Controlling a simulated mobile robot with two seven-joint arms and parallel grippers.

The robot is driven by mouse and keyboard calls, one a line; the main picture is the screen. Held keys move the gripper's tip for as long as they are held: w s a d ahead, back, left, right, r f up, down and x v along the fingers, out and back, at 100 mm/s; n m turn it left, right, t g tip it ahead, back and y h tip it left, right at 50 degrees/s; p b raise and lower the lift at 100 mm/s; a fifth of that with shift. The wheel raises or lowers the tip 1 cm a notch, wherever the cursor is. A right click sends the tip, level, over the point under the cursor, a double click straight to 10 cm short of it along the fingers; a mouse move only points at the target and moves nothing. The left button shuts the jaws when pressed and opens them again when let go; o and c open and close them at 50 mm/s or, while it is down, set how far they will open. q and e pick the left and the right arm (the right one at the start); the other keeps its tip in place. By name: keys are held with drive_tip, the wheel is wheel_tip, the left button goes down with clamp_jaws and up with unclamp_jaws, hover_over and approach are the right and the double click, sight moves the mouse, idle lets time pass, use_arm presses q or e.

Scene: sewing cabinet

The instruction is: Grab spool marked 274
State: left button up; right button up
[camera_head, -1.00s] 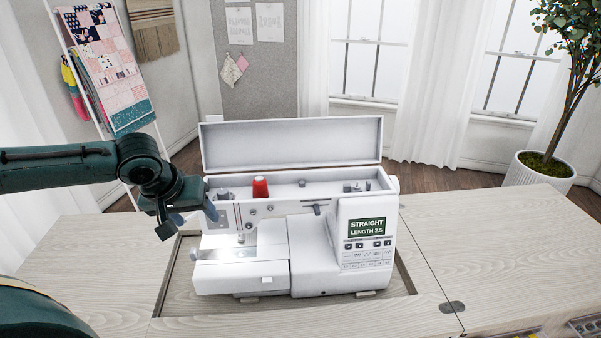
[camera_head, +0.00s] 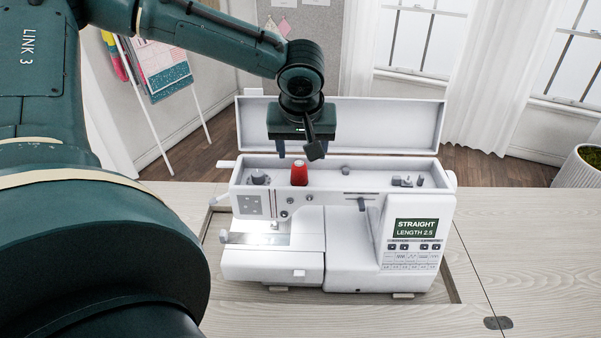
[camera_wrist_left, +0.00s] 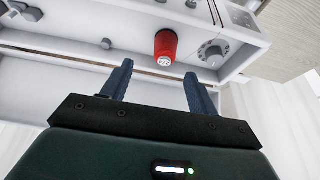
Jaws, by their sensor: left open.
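A red spool (camera_head: 299,174) stands upright in the open top compartment of the white sewing machine (camera_head: 275,262), left of its middle. In the left wrist view the spool (camera_wrist_left: 166,44) shows a white end with a small dark number, too small to read surely. My left gripper (camera_head: 299,152) is open and points down, just above and behind the spool. In the left wrist view its two blue-grey fingers (camera_wrist_left: 160,72) are spread, with the spool beyond their tips and nothing between them. My right gripper is not in view.
The raised lid (camera_head: 400,125) stands up behind the compartment, close behind my left gripper. A grey dial (camera_head: 259,178) sits left of the spool, and small grey posts (camera_head: 407,181) stand to the right. The wooden table (camera_head: 540,240) is clear at the right.

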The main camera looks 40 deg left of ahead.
sight(298, 166)
use_arm(q)
drive_tip(key=x, duration=0.4)
drive_tip(key=s+x, duration=0.1)
drive_tip(key=shift+w+a+f+p, duration=0.2)
drive_tip(key=shift+f+p, duration=0.15)
drive_tip(key=shift+f, duration=0.15)
drive_tip(key=shift+w+f, duration=0.15)
drive_tip(key=shift+f, duration=0.2)
drive_tip(key=c, duration=1)
